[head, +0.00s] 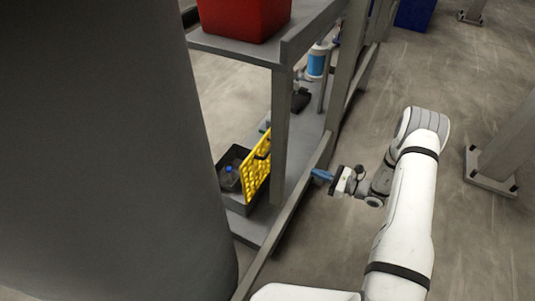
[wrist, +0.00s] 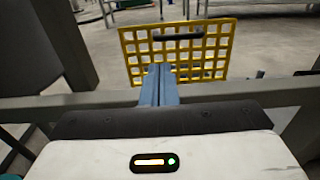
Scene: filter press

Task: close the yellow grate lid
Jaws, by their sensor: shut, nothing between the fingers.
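The yellow grate lid (head: 257,165) stands raised, close to upright, over a dark bin (head: 238,203) on the lower shelf of a grey frame. A blue-capped bottle (head: 229,170) shows inside the bin. In the wrist view the lid (wrist: 204,54) fills the upper middle, with a black handle bar (wrist: 178,37) near its top. My gripper (head: 317,174) is to the right of the lid, outside the frame's edge bar, with its blue fingers pointing toward it. The fingers also show in the wrist view (wrist: 159,72), shut and empty. They overlap the lid's lower edge there; contact cannot be told.
A grey post (head: 280,140) and a long bar (head: 290,222) stand between my gripper and the lid. A red crate (head: 243,15) sits on the upper shelf. A blue-labelled container (head: 316,62) stands farther back on the shelf.

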